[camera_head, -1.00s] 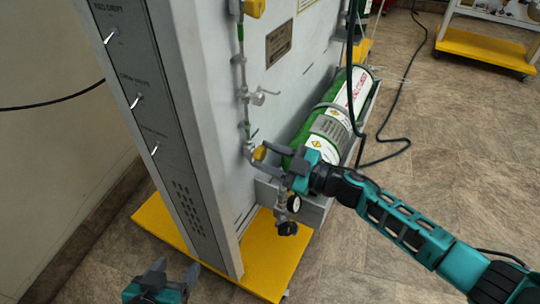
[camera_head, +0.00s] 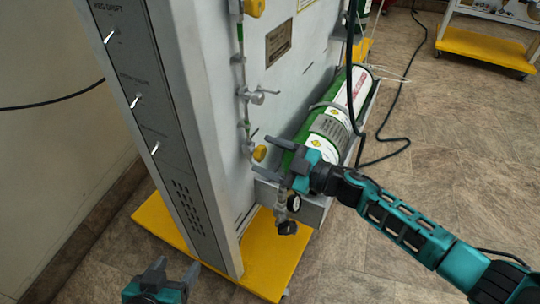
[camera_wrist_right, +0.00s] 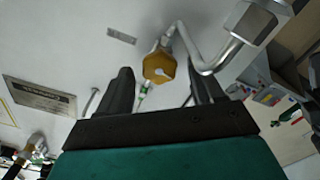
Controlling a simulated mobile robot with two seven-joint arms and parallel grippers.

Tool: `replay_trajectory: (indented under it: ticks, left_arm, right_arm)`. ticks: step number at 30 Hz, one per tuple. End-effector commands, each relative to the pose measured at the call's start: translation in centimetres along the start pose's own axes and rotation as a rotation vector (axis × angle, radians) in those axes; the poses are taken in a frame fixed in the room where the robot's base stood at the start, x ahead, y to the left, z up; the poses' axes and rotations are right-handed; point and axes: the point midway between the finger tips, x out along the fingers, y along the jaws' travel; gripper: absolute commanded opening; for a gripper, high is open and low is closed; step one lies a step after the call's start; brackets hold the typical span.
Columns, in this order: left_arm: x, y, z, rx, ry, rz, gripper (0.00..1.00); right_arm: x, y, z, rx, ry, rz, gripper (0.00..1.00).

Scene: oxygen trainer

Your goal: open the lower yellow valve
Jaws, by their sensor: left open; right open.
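The lower yellow valve (camera_head: 260,153) is a small yellow knob on the thin pipe at the grey panel's edge. In the right wrist view, the yellow knob (camera_wrist_right: 158,68) appears in the gap between my fingers, towards their tips. My right gripper (camera_head: 264,156) is open, with one finger on each side of the knob; I cannot tell whether either touches it. Its two dark fingers also show in the right wrist view (camera_wrist_right: 165,84). My left gripper (camera_head: 175,268) is open and empty at the bottom left, apart from the panel.
An upper yellow valve (camera_head: 254,8) sits higher on the same pipe, with a metal tap (camera_head: 258,96) between. A green cylinder (camera_head: 330,125) lies behind my right gripper. Gauges (camera_head: 290,215) hang below it. A yellow base (camera_head: 265,265) juts out over the floor.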

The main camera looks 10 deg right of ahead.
Motion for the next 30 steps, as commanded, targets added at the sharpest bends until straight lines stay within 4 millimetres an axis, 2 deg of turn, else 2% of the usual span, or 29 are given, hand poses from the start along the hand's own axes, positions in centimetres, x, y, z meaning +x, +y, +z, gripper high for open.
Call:
replay_trajectory:
  ticks: [5, 12, 18, 24, 30]
  left_arm:
    - [-0.3, 0.0, -0.6, -0.001, 0.004, -0.001, 0.67]
    - [-0.8, 0.0, -1.1, -0.001, 0.003, -0.003, 0.67]
    - [-1.0, 0.0, -1.4, -0.001, 0.002, -0.003, 0.67]
    - [-1.1, 0.0, -1.4, -0.001, 0.001, -0.003, 0.67]
    - [-1.1, 0.0, -1.3, -0.001, 0.000, -0.004, 0.67]
  right_arm:
    - [-2.2, 0.1, 0.0, 0.001, -0.004, 0.000, 0.67]
    - [-7.6, 0.0, 0.0, 0.001, -0.005, -0.002, 0.67]
    - [-11.2, 0.0, 0.0, 0.001, -0.004, 0.000, 0.67]
    - [-12.7, 0.0, 0.0, 0.000, -0.001, 0.001, 0.67]
    - [-12.8, 0.0, 0.0, 0.000, 0.000, 0.000, 0.67]
